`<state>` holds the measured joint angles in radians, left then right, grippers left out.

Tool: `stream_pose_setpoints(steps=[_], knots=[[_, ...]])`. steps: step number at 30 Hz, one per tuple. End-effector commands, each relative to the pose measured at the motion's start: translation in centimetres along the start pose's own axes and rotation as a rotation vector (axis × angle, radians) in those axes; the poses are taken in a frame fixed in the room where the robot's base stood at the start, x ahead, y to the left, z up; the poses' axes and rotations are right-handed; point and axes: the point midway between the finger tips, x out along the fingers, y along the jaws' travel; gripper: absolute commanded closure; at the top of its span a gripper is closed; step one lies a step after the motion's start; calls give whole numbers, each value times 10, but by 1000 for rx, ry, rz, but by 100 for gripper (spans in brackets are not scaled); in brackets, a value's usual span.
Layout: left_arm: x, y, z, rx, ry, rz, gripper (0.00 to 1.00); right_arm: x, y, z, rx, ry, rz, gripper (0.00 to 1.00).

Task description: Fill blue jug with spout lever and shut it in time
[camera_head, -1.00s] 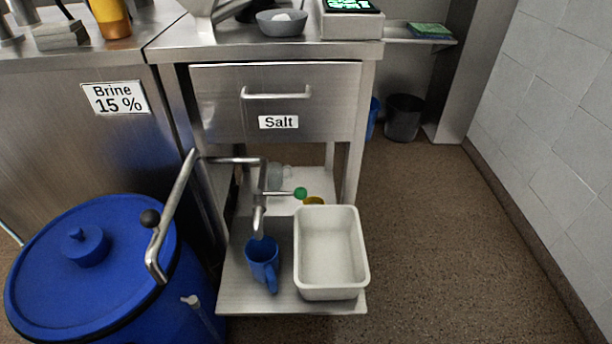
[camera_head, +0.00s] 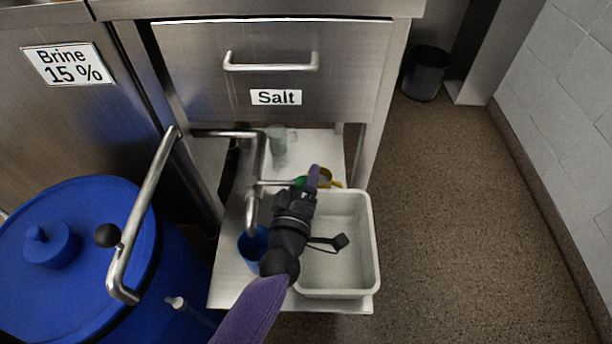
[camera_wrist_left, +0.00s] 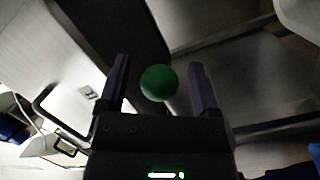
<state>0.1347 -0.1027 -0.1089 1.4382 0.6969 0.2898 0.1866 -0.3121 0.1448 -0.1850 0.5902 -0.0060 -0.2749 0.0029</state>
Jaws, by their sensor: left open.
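The blue jug (camera_head: 252,244) stands on the low steel shelf under the spout (camera_head: 251,210), partly hidden by my left arm. The spout lever's green knob (camera_head: 299,182) shows at the tip of my left gripper (camera_head: 312,180). In the left wrist view the green knob (camera_wrist_left: 159,83) sits between the two purple fingers of the open left gripper (camera_wrist_left: 161,85), with a gap on each side. The jug's inside is too dark to tell any fill level. My right gripper is not in view.
A white bin (camera_head: 371,240) stands right of the jug on the shelf.

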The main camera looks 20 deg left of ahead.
Motion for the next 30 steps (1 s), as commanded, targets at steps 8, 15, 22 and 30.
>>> stream_pose_setpoints(steps=[8, 15, 22, 30], knots=[[15, 0, 0, 0, -2, -1, 19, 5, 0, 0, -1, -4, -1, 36], [15, 0, 0, 1, -2, -1, 38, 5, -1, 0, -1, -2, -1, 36], [15, 0, 0, 1, -2, -1, 87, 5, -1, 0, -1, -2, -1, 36], [15, 0, 0, 1, -2, -1, 100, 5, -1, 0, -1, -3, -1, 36]])
